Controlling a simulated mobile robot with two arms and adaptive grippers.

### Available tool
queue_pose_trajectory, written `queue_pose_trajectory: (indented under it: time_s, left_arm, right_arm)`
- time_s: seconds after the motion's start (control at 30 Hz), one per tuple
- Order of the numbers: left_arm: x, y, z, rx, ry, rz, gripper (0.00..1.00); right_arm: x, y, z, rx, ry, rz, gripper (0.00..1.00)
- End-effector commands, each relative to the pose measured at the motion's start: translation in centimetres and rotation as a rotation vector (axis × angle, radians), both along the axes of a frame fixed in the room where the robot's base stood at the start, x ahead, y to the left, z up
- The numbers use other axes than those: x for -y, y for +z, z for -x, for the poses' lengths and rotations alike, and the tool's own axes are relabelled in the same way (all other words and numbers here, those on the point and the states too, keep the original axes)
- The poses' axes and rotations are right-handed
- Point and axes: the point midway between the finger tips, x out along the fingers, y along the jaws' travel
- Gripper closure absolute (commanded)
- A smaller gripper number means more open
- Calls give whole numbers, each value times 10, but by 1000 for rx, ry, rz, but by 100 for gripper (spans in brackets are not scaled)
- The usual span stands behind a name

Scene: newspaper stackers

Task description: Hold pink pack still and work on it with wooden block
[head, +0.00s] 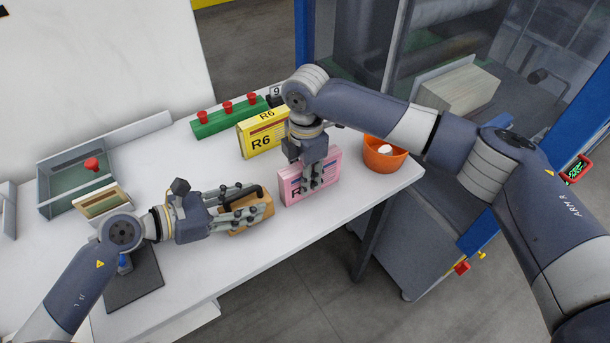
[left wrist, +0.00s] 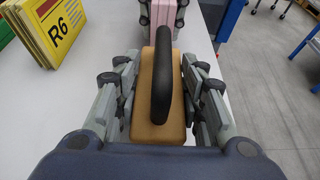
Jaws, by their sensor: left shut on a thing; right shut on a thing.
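The pink pack (head: 328,176) stands upright near the right end of the white table. My right gripper (head: 316,184) reaches down from above and is shut on the pink pack, covering part of its front. The wooden block (head: 239,231) has a black handle on top and lies at or just above the table, left of the pack. My left gripper (head: 245,208) is shut on the wooden block. In the left wrist view the wooden block (left wrist: 149,128) sits between the fingers, with the pink pack (left wrist: 160,12) just beyond its far end; a gap there is hard to judge.
A yellow R6 pack (head: 263,134) stands behind, near a green strip with red knobs (head: 229,119). An orange bowl (head: 384,156) holding something white is right of the pink pack. A grey tray (head: 80,178) and small framed box (head: 101,203) are left. The table's front edge is close.

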Motion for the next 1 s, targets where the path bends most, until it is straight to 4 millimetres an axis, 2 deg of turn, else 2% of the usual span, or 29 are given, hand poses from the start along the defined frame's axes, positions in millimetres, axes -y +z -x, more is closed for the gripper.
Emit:
queue_pose_trajectory:
  time_s: [0.37,1.0]
  left_arm:
    - [0,7,-1,3,0,-1,94]
    - [0,59,-1,5,0,-1,94]
  right_arm:
    - [1,0,-1,0,-2,2,100]
    - [1,0,-1,1,-2,2,100]
